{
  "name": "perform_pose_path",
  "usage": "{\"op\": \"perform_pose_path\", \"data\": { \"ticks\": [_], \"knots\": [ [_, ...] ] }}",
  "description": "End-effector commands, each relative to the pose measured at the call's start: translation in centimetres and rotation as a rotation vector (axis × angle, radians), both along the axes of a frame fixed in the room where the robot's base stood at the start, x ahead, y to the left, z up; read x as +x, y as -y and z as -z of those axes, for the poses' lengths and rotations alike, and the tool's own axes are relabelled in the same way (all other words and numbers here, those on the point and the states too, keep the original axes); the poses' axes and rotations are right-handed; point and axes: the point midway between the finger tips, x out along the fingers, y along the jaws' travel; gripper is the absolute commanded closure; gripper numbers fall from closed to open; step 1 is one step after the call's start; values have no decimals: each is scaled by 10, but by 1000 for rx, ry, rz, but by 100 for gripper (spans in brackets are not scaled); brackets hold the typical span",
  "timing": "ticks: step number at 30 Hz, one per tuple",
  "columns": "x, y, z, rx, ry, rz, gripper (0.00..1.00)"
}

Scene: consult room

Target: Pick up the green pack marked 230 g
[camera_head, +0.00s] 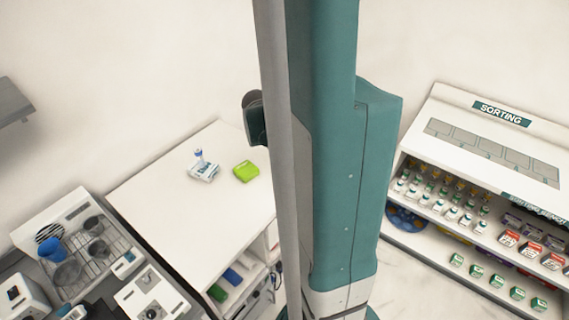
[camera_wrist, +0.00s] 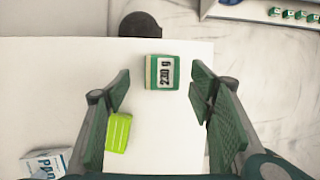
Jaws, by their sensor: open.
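The green pack marked 230 g (camera_wrist: 163,72) stands on the white table near its top edge in the wrist view. It has a pale label with dark print and a pale strip along its left side. My gripper (camera_wrist: 160,84) is open, with one green-padded finger to the left of the pack and one to the right. The pack shows in the gap between the fingertips, with space on both sides. I cannot tell the height of the fingers above it. In the head view I do not see this pack; my arm covers the middle of that picture.
A plain lime-green pack (camera_wrist: 118,132) lies close to my left finger; it also shows in the head view (camera_head: 246,171). A white-and-blue box (camera_wrist: 45,165) is at lower left. The white table (camera_head: 150,200) is otherwise mostly bare. Stocked sorting shelves (camera_head: 480,220) stand at right.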

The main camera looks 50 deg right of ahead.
Motion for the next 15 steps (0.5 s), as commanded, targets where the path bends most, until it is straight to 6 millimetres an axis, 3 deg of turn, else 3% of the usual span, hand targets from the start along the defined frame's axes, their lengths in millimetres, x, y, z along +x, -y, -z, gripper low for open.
{"op": "perform_pose_path", "data": {
  "ticks": [15],
  "knots": [
    [-1, 3, 8, 0, 0, 1, 46]
  ]
}}
